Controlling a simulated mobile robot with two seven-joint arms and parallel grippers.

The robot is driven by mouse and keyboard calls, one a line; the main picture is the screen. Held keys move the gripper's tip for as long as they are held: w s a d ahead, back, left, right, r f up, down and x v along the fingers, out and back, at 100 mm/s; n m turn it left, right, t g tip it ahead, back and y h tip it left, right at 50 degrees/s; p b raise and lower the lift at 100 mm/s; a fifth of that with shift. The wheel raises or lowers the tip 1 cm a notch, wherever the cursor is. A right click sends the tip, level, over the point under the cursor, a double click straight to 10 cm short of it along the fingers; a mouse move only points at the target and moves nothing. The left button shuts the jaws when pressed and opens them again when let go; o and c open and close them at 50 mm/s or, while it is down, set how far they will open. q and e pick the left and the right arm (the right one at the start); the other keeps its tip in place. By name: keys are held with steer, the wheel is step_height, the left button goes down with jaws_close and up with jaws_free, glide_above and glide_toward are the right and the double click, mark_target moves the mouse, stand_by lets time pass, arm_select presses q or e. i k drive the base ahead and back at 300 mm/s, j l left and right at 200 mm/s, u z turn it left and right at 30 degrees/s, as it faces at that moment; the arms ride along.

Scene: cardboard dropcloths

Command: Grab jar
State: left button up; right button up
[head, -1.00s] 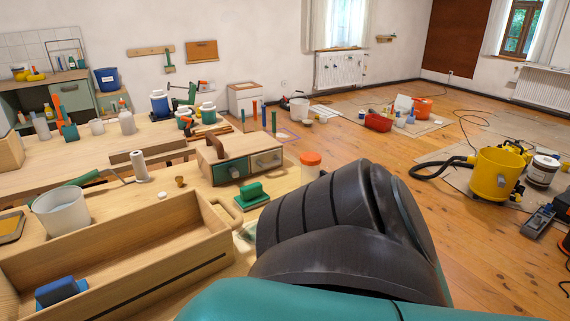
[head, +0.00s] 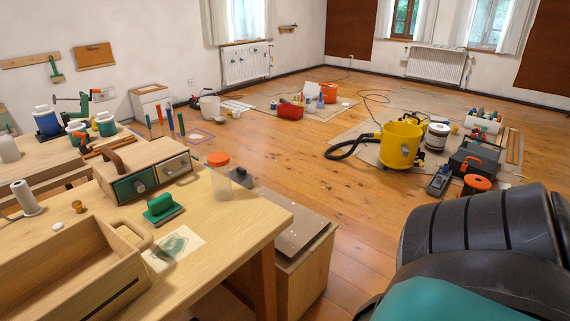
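A clear jar with an orange lid (head: 219,178) stands upright near the right edge of the front wooden workbench (head: 215,225). It looks empty, and its body is fully in sight. Other containers with white lids, a blue one (head: 46,122) and a green one (head: 106,124), stand on the bench behind. A black and teal part of my own arm fills the lower right corner, well apart from the jar. Neither of my grippers is in view.
A low cabinet (head: 300,245) stands beside the bench. A yellow vacuum (head: 400,145) is on the floor; open floor lies between.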

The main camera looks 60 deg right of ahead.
mark_target(220, 176)
steer(key=z, duration=1.3)
steer(key=l+u, duration=0.15)
steer(key=u, duration=0.25)
steer(key=i+l+u, duration=0.1)
steer(key=u, duration=0.3)
steer(key=l+u, duration=0.2)
steer(key=u, duration=0.2)
steer(key=l+u, duration=0.25)
steer(key=l, duration=0.2)
steer(key=l+u, duration=0.3)
steer(key=l, duration=0.15)
steer(key=k+l, duration=0.1)
steer(key=l, duration=0.35)
steer(key=k+l+u, duration=0.15)
steer(key=l, duration=0.25)
